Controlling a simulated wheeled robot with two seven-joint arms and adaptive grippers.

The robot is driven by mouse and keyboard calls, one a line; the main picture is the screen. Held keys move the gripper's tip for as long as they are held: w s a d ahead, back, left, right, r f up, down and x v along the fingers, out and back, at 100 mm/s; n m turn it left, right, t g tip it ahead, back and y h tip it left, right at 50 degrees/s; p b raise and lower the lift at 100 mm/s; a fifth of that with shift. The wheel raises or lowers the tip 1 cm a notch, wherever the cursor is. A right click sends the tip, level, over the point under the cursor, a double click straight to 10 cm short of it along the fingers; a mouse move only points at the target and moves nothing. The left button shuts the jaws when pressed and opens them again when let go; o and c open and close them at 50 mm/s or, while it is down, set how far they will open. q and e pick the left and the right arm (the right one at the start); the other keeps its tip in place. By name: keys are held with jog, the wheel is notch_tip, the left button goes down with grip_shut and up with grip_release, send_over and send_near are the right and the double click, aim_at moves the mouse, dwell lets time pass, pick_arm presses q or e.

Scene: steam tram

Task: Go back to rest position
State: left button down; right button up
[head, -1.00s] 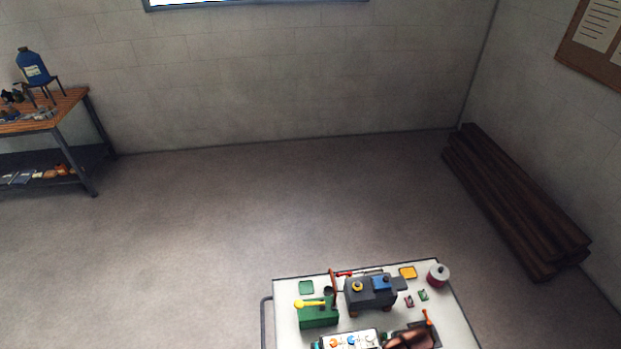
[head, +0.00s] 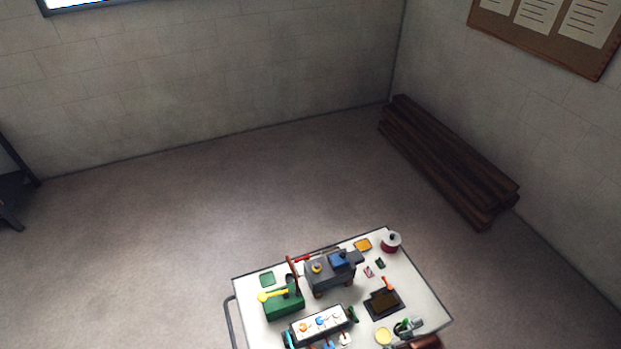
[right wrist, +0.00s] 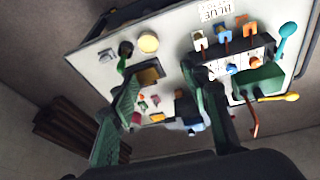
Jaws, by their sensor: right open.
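My right gripper (right wrist: 168,72) shows in the right wrist view, with its two green-grey fingers spread apart and nothing held between them. The white-topped cart (head: 432,305) appears beyond the fingers there. In the head view the right gripper is not clearly seen; a brown, shiny shape at the bottom edge may be part of my right arm. My left gripper is in neither view.
The cart holds a green box (head: 285,307) with a yellow lever, a grey block (head: 322,276), a white panel (head: 338,319), a dark tray (head: 383,304) and a red-white spool (head: 391,243). Dark beams (head: 445,160) lie along the wall. The floor behind the cart is clear.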

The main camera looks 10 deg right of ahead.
notch_tip(320, 180, down, 34)
jog(key=s+a+g+b, duration=0.1)
jog(key=s+b, duration=0.2)
jog(key=b, duration=0.4)
jog(key=s+f+g+b, duration=0.1)
jog(key=s+f+b, duration=0.2)
jog(key=s+f, duration=0.6)
jog(key=s+f+n+b, duration=0.1)
jog(key=s+f+b, duration=0.3)
jog(key=s+f, duration=0.6)
notch_tip(320, 180, down, 5)
jog(key=shift+s+a+f+g+y, duration=0.2)
jog(key=shift+s+g+y, duration=0.1)
jog(key=shift+g, duration=0.1)
jog(key=shift+c, duration=0.5)
